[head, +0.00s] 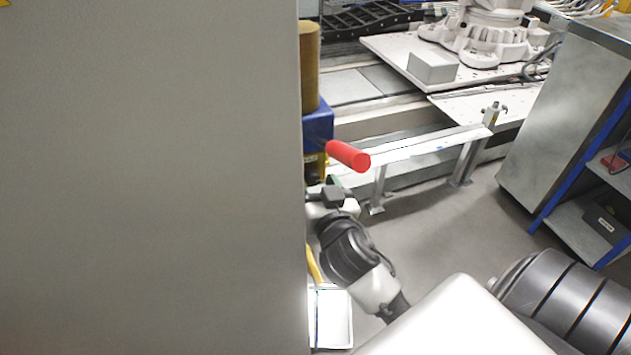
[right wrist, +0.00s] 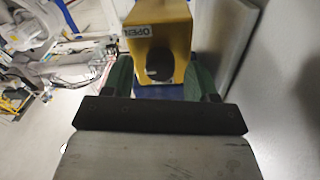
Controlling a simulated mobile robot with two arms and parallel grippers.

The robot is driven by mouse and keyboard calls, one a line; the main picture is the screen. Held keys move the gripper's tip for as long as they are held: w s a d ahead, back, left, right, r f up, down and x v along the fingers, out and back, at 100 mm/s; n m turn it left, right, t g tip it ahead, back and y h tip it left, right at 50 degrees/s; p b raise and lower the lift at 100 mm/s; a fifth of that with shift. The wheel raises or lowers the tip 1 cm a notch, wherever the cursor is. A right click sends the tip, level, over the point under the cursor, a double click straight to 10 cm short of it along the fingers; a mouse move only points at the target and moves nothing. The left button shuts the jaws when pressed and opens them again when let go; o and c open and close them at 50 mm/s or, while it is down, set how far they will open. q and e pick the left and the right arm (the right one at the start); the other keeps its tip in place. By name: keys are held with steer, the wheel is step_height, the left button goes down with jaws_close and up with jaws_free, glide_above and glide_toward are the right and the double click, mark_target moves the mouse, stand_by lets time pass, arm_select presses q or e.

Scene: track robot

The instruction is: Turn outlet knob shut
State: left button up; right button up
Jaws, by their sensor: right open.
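In the head view a red handle (head: 348,155) sticks out to the right from a blue body (head: 318,128) below a brass-coloured cylinder (head: 309,65). I cannot tell for sure which part is the outlet knob. My right gripper (head: 328,194) is just below the red handle, partly hidden by the grey panel. In the right wrist view a yellow block (right wrist: 172,33) with an "OPEN" label and a dark round opening stands ahead. The green fingers of my right gripper (right wrist: 161,78) are apart, one at each side of its lower end; contact is unclear. My left gripper is not in view.
A large grey panel (head: 150,180) fills the left of the head view. A metal cabinet (head: 560,120) with blue-edged shelves stands at the right. A low metal rail (head: 420,147) runs behind the handle. The grey floor (head: 440,225) between them is free.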

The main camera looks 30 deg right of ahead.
steer(key=shift+w+d, duration=0.1)
steer(key=shift+w, duration=0.15)
steer(key=c, duration=0.9)
steer(key=shift+c, duration=0.2)
